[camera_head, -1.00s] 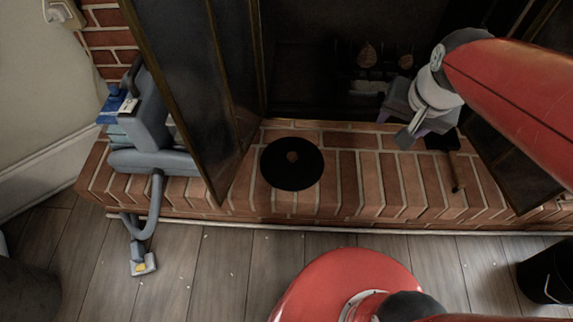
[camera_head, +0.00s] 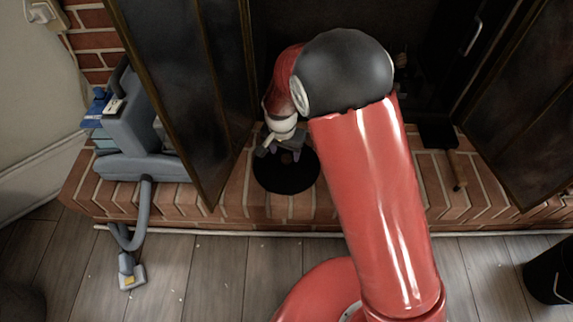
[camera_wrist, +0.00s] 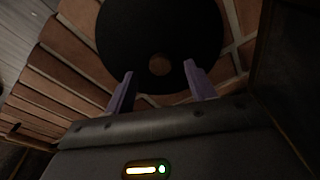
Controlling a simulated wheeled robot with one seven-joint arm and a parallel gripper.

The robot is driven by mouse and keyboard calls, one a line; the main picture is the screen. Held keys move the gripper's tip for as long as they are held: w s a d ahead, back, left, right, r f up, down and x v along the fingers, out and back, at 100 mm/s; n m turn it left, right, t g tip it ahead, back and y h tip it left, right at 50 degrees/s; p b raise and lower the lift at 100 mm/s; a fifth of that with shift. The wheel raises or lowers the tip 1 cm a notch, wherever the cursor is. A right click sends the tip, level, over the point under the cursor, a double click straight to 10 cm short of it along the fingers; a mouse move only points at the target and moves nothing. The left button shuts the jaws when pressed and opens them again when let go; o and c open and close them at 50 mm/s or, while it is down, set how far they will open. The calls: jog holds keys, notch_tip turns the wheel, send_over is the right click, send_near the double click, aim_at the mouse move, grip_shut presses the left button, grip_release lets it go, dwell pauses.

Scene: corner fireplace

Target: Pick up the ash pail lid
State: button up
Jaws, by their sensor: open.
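The ash pail lid is a flat black disc (camera_head: 283,176) with a small brown knob at its middle. It lies on the brick hearth, and my arm hides part of its far edge in the head view. In the wrist view the lid (camera_wrist: 150,30) fills the upper middle, with its round knob (camera_wrist: 160,65) just beyond the fingertips. My gripper (camera_wrist: 160,82) is open and empty, its two purple fingers apart, with the knob between and ahead of them. In the head view my gripper (camera_head: 282,146) is over the far side of the lid.
An open dark screen door (camera_head: 185,90) stands just left of the lid, and another (camera_head: 535,110) is at the right. A grey vacuum (camera_head: 140,135) is on the hearth's left end. A shovel (camera_head: 445,150) lies right. A black pail (camera_head: 550,272) stands on the floor.

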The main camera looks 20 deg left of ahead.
aim_at(286, 157)
jog(key=f, duration=0.2)
jog(key=w+f+b, duration=0.1)
jog(key=f, duration=0.2)
jog(key=shift+w+d, duration=0.1)
jog(key=c, duration=1.1)
